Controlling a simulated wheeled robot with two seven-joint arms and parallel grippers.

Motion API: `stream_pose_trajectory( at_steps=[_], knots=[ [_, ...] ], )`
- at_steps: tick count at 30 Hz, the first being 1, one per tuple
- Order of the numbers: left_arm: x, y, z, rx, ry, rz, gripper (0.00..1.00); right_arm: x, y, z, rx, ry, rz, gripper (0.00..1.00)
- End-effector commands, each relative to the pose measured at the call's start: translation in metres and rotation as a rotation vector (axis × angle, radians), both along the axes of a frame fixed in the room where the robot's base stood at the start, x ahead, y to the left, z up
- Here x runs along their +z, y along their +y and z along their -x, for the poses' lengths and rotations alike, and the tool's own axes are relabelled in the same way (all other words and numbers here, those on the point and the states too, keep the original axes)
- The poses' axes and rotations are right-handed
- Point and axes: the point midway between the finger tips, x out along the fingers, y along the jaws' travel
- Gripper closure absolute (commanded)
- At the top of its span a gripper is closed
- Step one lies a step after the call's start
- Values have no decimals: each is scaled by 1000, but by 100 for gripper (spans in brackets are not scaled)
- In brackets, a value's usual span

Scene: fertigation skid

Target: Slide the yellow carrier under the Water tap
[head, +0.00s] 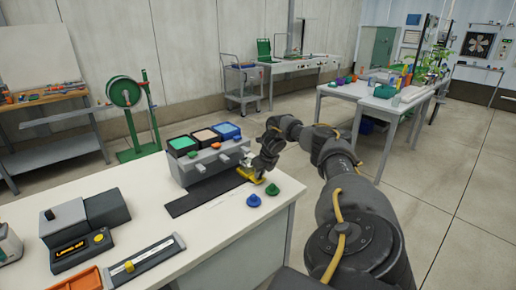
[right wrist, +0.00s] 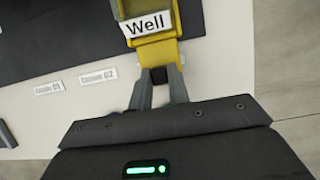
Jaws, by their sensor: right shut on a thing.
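The yellow carrier (head: 250,174) sits at the right end of a dark strip in front of the grey tap unit (head: 205,165). It also fills the top of the right wrist view (right wrist: 152,45), with a white label reading "Well". My right gripper (right wrist: 155,88) is shut on the near end of the carrier; in the head view the gripper (head: 260,172) partly hides it. Several light taps stick out from the unit's front, under green, beige and blue tops. I cannot read which tap is Water. My left gripper is not in view.
The dark strip (head: 205,195) runs left from the carrier and looks clear. Blue (head: 253,201) and green (head: 272,189) knobs stand near the table's right edge. A slider gauge (head: 145,262), a dark device (head: 82,250) and an orange tray (head: 78,282) lie at the front left.

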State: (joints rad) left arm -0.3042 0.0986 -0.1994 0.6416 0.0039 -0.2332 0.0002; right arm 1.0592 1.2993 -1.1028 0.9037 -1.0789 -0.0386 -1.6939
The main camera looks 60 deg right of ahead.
Motion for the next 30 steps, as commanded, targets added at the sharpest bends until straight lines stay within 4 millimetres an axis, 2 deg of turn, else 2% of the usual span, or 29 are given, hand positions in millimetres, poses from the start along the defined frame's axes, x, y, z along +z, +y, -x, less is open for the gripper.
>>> stream_pose_trajectory(
  at_steps=[1,2,6,17,20,30],
  knots=[
    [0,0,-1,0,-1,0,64,3,-6,2,-11,-4,10,100],
    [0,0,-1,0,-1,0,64,3,-6,2,-12,-4,10,80],
    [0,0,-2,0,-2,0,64,3,-5,1,-9,-2,8,61],
    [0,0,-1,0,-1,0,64,6,-2,0,-4,-3,5,60],
    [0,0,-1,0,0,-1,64,18,-1,5,-4,-3,6,60],
    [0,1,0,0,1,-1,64,78,7,30,-5,-4,7,60]
  ],
)
